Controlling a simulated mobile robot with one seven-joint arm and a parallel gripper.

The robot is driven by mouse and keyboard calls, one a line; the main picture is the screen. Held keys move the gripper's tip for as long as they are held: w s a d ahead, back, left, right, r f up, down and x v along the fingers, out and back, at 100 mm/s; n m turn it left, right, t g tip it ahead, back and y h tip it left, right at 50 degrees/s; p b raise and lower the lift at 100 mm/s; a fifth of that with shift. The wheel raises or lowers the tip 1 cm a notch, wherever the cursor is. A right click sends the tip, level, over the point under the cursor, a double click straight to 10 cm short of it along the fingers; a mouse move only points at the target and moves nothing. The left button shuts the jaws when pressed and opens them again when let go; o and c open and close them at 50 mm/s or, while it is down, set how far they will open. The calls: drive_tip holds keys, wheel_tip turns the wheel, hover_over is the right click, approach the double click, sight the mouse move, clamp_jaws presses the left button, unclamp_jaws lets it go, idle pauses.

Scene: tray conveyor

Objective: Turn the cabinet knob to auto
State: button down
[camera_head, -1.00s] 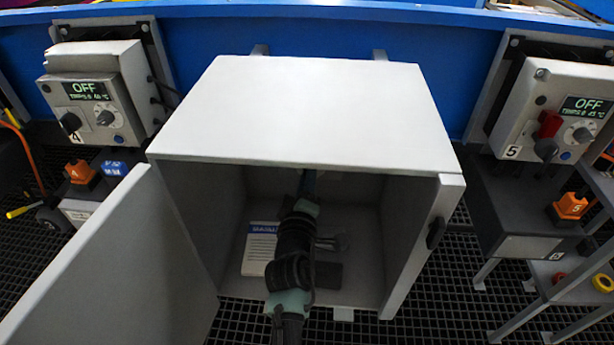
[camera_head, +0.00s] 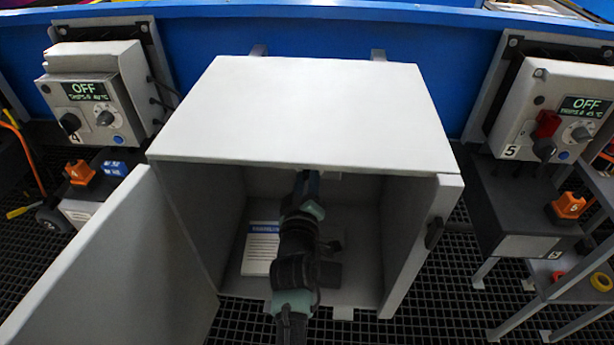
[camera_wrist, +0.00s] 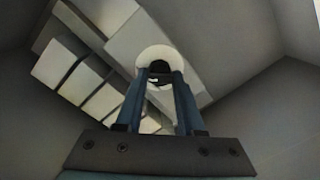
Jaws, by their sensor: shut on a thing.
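The grey cabinet (camera_head: 310,110) stands open in the middle of the head view, its door (camera_head: 115,265) swung out to the left. My arm reaches inside, and my gripper (camera_head: 306,182) is near the back wall under the top panel. In the wrist view, my gripper (camera_wrist: 160,78) is shut on a small black knob (camera_wrist: 160,67) in front of a round white dial (camera_wrist: 155,53). The fingertips hide much of the knob. I cannot read its setting or any labels. In the head view the cabinet's top and my arm hide the knob.
Pale rectangular blocks (camera_wrist: 75,70) line the back wall beside the dial. A sheet with a blue heading (camera_head: 262,248) is inside the cabinet. Side walls closely flank my arm. Control boxes reading OFF stand at left (camera_head: 95,95) and right (camera_head: 555,110).

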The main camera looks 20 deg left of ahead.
drive_tip(key=c, duration=0.5)
unclamp_jaws()
drive_tip(key=shift+c, duration=0.2)
drive_tip(key=shift+s, duration=0.1)
drive_tip(key=p+v, duration=0.4)
drive_tip(key=v, duration=0.8)
drive_tip(key=shift+s, duration=0.4)
drive_tip(key=shift+d, duration=0.15)
